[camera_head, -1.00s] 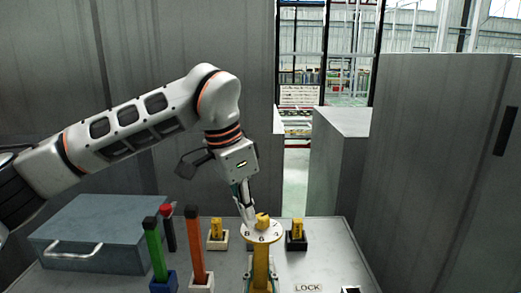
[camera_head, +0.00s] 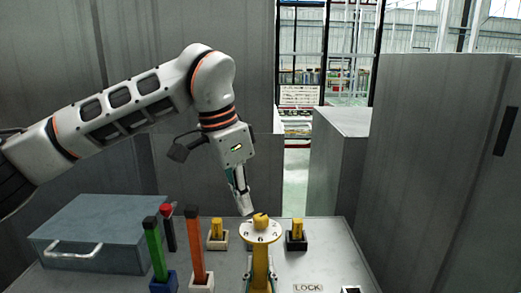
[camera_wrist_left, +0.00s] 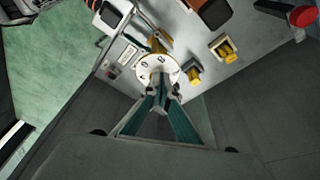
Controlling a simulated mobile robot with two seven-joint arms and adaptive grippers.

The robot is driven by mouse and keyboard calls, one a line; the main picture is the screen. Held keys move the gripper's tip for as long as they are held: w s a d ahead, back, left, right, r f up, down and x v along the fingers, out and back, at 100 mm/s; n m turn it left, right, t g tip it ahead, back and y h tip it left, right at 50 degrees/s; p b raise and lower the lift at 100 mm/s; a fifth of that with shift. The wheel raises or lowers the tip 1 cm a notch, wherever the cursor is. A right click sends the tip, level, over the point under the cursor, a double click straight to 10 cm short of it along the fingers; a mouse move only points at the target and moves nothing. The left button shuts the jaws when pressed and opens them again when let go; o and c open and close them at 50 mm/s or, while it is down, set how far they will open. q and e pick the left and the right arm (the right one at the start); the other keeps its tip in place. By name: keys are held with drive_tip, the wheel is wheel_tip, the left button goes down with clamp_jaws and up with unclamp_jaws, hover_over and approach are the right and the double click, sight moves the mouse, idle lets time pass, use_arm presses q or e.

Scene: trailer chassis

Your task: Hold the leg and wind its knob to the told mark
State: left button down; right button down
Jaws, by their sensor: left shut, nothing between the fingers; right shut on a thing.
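The yellow leg (camera_head: 260,267) stands upright at the front middle of the bench, with a round white dial plate (camera_head: 247,236) and a yellow knob (camera_head: 261,220) on top. The dial carries dark marks, too small to read surely in the head view; in the left wrist view the dial (camera_wrist_left: 147,72) shows what look like a 0 and an 8. My left gripper (camera_head: 247,213) is shut and empty, just above and left of the knob. Its fingers hide part of the dial in the wrist view. My right gripper (camera_head: 261,286) is shut around the leg low down, mostly cut off.
Yellow pieces stand in a white holder (camera_head: 209,243) and a black holder (camera_head: 297,245) behind the leg. Green (camera_head: 154,250) and orange (camera_head: 195,245) bars stand left, before a grey case (camera_head: 100,225). Bench space right is mostly clear.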

sight(254, 224)
use_arm(q)
drive_tip(key=shift+d+v, duration=0.15)
drive_tip(key=shift+v, duration=0.6)
drive_tip(key=shift+d+v, duration=0.15)
drive_tip(key=shift+v, duration=0.6)
drive_tip(key=shift+w+r, duration=0.15)
drive_tip(key=shift+s+a+x, duration=0.1)
drive_tip(key=shift+a+x, duration=0.05)
drive_tip(key=shift+x, duration=0.85)
drive_tip(key=shift+s+a+x, duration=0.1)
drive_tip(key=shift+x, duration=0.9)
drive_tip(key=shift+s+a+x, duration=0.1)
drive_tip(key=shift+a+x, duration=0.05)
drive_tip(key=shift+x, duration=0.85)
drive_tip(key=shift+w+d, duration=0.25)
drive_tip(key=shift+d, duration=0.25)
drive_tip(key=shift+w+a, duration=0.2)
drive_tip(key=shift+w, duration=0.05)
drive_tip(key=shift+a, duration=0.15)
drive_tip(key=shift+s+a, duration=0.15)
drive_tip(key=shift+a, duration=0.05)
drive_tip(key=shift+w+d+v, duration=0.1)
drive_tip(key=shift+d+v, duration=0.1)
drive_tip(key=shift+v, duration=0.75)
drive_tip(key=shift+w+d+v, duration=0.1)
drive_tip(key=shift+d+v, duration=0.1)
drive_tip(key=shift+v, duration=0.75)
drive_tip(key=shift+w+d+v, duration=0.1)
drive_tip(key=shift+d+v, duration=0.1)
drive_tip(key=shift+v, duration=0.75)
